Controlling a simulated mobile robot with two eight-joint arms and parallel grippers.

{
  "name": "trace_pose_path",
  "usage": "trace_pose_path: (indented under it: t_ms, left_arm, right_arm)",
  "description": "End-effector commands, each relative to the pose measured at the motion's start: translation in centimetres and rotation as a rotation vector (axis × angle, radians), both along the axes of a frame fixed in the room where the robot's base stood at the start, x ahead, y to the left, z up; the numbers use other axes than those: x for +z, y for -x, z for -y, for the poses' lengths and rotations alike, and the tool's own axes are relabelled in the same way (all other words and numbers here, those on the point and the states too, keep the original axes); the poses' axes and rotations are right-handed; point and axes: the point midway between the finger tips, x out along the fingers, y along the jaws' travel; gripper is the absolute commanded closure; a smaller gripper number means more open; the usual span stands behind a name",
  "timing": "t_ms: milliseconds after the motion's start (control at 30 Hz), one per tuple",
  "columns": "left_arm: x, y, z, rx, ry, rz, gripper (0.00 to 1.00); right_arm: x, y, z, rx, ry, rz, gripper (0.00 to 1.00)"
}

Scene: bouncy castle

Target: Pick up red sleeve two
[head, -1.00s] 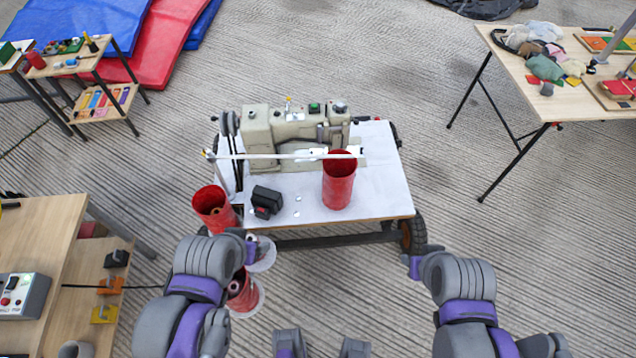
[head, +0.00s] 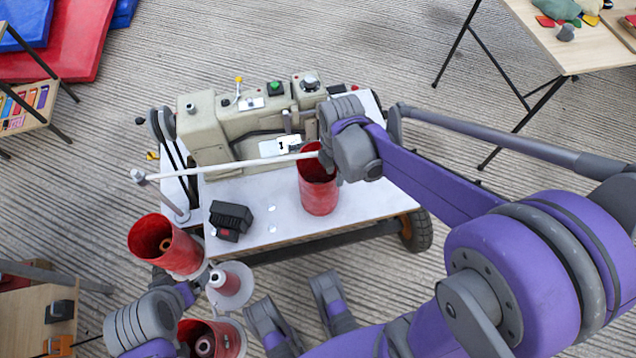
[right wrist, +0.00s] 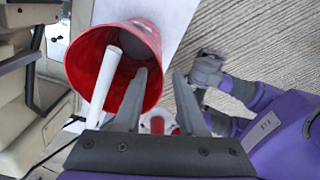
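A red sleeve (head: 318,190), an open-topped tube, stands upright on the white top of the sewing cart (head: 262,205); I cannot tell which sleeve is number two. My right gripper (head: 335,172) is at its right rim, its fingers largely hidden by the wrist. In the right wrist view the fingers (right wrist: 158,85) are apart. One overlaps the mouth of the red sleeve (right wrist: 88,58) and the other is outside it, with the rim between them. Two more red sleeves stand at the cart's left, one (head: 160,250) above the other (head: 228,335). My left gripper (head: 188,292) is beside them, its fingers unclear.
A white rod (head: 230,164) crosses above the cart and reaches the sleeve's mouth. The sewing machine (head: 245,125) stands close behind. A black box (head: 230,218) sits left of the sleeve. A white cone (head: 230,285) stands near the lower sleeves. The cart's right front is bare.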

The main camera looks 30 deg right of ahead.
Motion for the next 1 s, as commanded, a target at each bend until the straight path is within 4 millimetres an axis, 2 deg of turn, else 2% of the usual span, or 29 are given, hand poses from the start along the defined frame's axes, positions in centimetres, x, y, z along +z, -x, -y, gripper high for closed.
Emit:
trace_pose_path:
  t_ms: [33,100,367,667,900,933,1000]
  left_arm:
    - [-0.6,0.0,0.0,0.000,0.000,-0.002,0.01]
    - [-0.9,-0.1,0.0,0.000,0.000,-0.003,0.01]
    - [-1.6,-0.1,0.0,0.000,0.000,-0.005,0.01]
    - [-3.8,-0.4,0.0,0.000,0.000,-0.013,0.01]
    - [-3.8,-0.4,0.0,0.000,0.000,-0.012,0.01]
    - [-3.8,-0.4,0.0,0.000,0.000,-0.012,0.01]
    - [-3.7,-0.4,0.0,0.000,0.000,-0.012,0.01]
  right_arm:
    - [-1.1,0.0,0.0,0.000,0.000,0.000,0.60]
    - [-2.0,-0.1,0.0,-0.001,0.000,0.000,0.60]
    - [-3.6,0.0,-0.3,-0.001,0.000,0.001,0.60]
    - [-7.8,0.0,-1.0,-0.003,0.000,0.001,0.60]
    - [-8.0,0.0,-1.0,-0.003,0.000,0.002,0.60]
    - [-8.0,0.1,-1.0,-0.003,0.000,0.002,0.62]
    - [-8.0,0.1,-1.0,-0.003,0.000,0.002,0.74]
